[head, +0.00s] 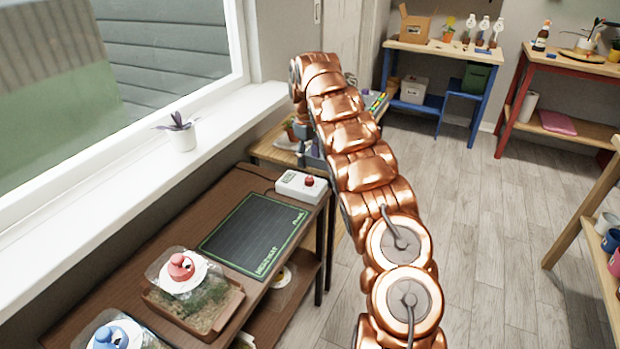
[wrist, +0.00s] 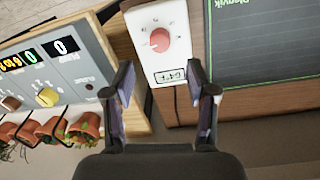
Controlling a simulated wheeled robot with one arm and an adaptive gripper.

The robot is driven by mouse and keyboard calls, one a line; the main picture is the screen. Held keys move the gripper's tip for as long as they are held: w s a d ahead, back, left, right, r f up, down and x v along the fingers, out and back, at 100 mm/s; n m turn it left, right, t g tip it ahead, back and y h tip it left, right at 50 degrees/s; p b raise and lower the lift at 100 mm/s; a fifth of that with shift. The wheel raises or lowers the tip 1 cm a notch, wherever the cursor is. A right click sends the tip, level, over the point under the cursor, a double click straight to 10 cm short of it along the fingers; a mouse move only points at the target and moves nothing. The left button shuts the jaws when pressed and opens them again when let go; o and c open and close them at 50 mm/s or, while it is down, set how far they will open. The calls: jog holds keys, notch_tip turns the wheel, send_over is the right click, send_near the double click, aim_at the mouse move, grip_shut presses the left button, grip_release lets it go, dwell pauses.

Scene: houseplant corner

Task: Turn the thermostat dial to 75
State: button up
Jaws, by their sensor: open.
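The thermostat is a white box (head: 299,187) with a red dial (head: 309,181), at the far end of the brown table beside the heat mat (head: 254,234). In the wrist view the thermostat box (wrist: 150,17) lies ahead, with its red dial (wrist: 160,39) and a small display (wrist: 171,76) on the near part. The display seems to read about 64°F, but it is small. My gripper (wrist: 163,82) is open and empty. Its fingers are apart on either side of the display's end, short of the dial. In the head view my arm mostly hides the gripper.
A grey panel (wrist: 82,63) with a yellow knob (wrist: 47,97) and several potted plants stands left in the wrist view. Covered trays, one with a red-topped lid (head: 181,267), stand on the near table. The window sill holds a small white pot (head: 183,138).

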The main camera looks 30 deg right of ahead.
aim_at(310, 178)
jog(key=shift+w+d+f+p, duration=0.1)
jog(key=shift+f+p, duration=0.1)
jog(key=shift+f, duration=1.75)
jog(key=shift+d+f+p, duration=0.1)
jog(key=shift+f+p, duration=0.1)
jog(key=shift+f, duration=1.75)
grip_shut()
